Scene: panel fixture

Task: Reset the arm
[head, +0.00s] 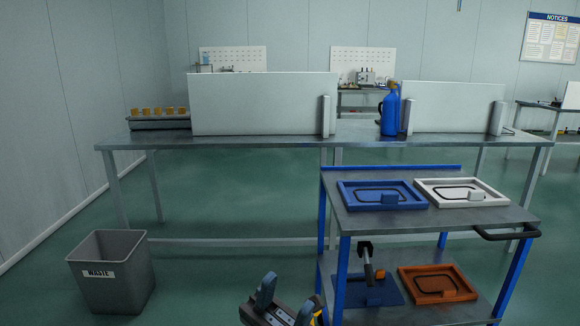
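My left gripper (285,301) shows at the bottom edge of the head view, in front of the cart and low over the floor. Its two dark fingers stand apart with nothing visible between them. The rest of the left arm is mostly cut off by the frame. My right gripper and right arm are not in view.
A cart (432,220) with blue legs holds a blue frame (382,205) and a white frame (493,200). Its lower shelf holds an orange frame (468,294) and a hammer-like tool (366,262). A waste bin (112,290) stands left. A long table (250,142) spans behind.

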